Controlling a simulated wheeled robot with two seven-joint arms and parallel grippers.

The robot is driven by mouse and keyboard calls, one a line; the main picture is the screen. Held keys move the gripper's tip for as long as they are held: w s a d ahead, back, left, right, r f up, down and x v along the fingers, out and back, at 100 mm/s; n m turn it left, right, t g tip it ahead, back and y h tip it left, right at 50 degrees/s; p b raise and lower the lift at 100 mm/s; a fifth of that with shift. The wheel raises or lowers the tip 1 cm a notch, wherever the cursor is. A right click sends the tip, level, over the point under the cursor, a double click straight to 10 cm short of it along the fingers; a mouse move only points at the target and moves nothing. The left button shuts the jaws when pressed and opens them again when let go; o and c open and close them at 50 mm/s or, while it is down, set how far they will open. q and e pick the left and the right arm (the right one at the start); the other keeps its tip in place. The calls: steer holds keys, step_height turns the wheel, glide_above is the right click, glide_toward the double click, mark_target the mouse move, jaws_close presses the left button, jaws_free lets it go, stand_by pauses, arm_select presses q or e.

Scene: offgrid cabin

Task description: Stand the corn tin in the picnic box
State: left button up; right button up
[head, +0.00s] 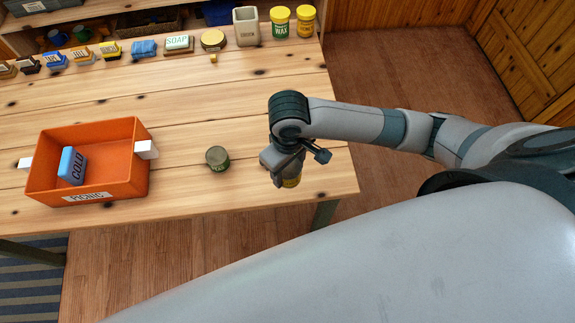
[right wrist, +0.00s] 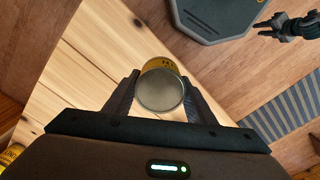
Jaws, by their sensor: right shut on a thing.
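The tin with a yellow label (head: 292,182), which fits the corn tin, is mostly hidden under my right gripper (head: 284,168). In the right wrist view its round metal lid (right wrist: 160,91) sits between the two fingers of my right gripper (right wrist: 161,100), which is shut on it. Its lettering is not readable. I cannot tell whether it touches the table. The orange picnic box (head: 118,185) stands open at the table's left, well left of the gripper. My left gripper (right wrist: 272,24) shows small at the upper right of the wrist view, its opening unclear.
A dark green tin (head: 217,158) stands between the box and my right gripper. A blue COLD block (head: 73,166) is inside the box's left part. Along the table's back stand several small items, including a grey crock (head: 246,27) and a wax tin (head: 280,23).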

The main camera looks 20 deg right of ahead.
steer(key=shift+w+d+r, duration=0.15)
steer(key=shift+w+r, duration=0.2)
steer(key=shift+w, duration=0.05)
steer(key=w+d+r+m+b, duration=0.2)
steer(key=w+r, duration=0.1)
steer(key=r, duration=0.4)
steer(key=w+d+r+m+b, duration=0.2)
steer(key=w+d+r, duration=0.1)
steer(key=r, duration=0.5)
steer(key=shift+a+f, duration=0.1)
steer(key=shift+a, duration=0.1)
